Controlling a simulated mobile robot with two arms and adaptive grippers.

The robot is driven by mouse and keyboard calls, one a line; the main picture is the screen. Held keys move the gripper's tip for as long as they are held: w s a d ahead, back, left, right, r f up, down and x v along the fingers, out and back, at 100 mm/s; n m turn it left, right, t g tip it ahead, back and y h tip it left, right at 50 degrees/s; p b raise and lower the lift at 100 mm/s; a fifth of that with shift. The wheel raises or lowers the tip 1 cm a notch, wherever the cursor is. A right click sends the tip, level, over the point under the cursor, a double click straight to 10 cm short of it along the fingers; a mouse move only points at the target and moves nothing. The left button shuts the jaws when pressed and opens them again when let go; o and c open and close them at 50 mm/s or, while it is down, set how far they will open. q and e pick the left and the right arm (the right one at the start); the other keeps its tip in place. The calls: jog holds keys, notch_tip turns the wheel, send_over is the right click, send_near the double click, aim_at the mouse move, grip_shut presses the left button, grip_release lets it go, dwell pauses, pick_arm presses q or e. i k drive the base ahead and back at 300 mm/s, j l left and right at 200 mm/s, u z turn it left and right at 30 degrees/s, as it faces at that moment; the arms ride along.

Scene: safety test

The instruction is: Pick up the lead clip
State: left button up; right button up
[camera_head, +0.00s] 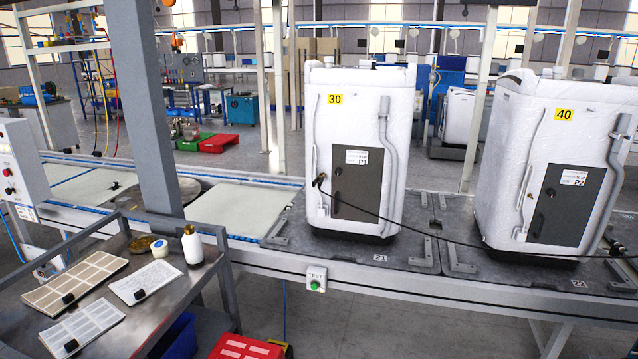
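A thin black lead (430,226) runs from the white unit marked 30 (345,130) across to the white unit marked 40 (530,140). At its left end a small black clip-like piece (319,182) sits at the left side of unit 30's dark panel. Which end is the lead clip, and how each is attached, is too small to tell. Neither of my grippers is in view.
A metal cart (172,308) at lower left holds sheets with small black objects, a white bottle (192,245) and a roll (160,248). A green TEST button (315,284) is on the conveyor front. A grey post (148,100) stands left.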

aim_at(320, 178)
jog(key=z, duration=1.8)
jog(key=u, duration=0.5)
jog(key=i+j+u, duration=0.2)
jog(key=i+u, duration=0.65)
jog(key=i, duration=0.15)
